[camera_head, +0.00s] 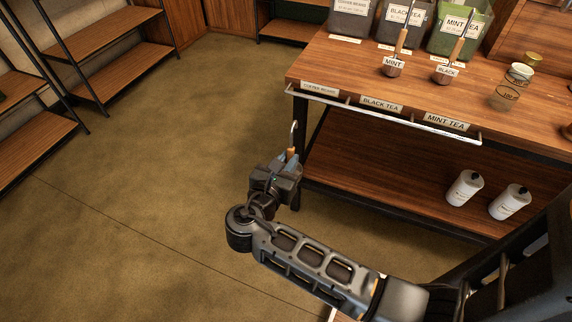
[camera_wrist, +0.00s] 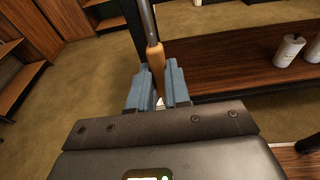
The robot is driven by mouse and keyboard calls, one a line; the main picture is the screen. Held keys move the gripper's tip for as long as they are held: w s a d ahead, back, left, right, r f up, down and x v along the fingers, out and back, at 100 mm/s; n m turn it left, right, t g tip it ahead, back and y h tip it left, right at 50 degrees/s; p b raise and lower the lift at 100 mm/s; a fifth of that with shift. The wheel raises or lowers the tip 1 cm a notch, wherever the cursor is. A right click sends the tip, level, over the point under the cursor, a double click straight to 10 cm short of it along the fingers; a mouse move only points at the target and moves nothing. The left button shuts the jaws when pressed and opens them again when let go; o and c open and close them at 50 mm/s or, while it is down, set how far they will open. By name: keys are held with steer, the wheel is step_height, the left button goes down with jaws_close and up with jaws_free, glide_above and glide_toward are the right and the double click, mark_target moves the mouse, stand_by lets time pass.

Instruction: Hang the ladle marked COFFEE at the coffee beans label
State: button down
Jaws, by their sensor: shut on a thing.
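My gripper (camera_head: 278,173) is shut on a ladle's wooden handle (camera_head: 291,153) and holds it in the air left of the counter. The ladle's metal hook (camera_head: 294,131) stands above the handle. In the wrist view the handle (camera_wrist: 156,62) rises from between the blue fingers of my gripper (camera_wrist: 157,88), with a metal rod above it. The ladle's bowl and marking are hidden. The coffee beans label (camera_head: 320,88) is on the counter's front edge at the left end, above and right of the hook. A metal rail (camera_head: 385,110) runs below the labels, apart from the hook.
Labels for black tea (camera_head: 381,104) and mint tea (camera_head: 447,121) are farther right. White bottles (camera_head: 464,189) stand on the lower shelf. The floor to the left is open.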

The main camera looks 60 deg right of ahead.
steer(key=b+x, duration=0.9)
steer(key=x, duration=0.7)
stand_by(1.1)
steer(key=shift+r, duration=0.1)
steer(key=c, duration=1)
jaws_free()
steer(key=p+v, duration=0.1)
steer(key=v, duration=0.6)
steer(key=shift+a, duration=0.4)
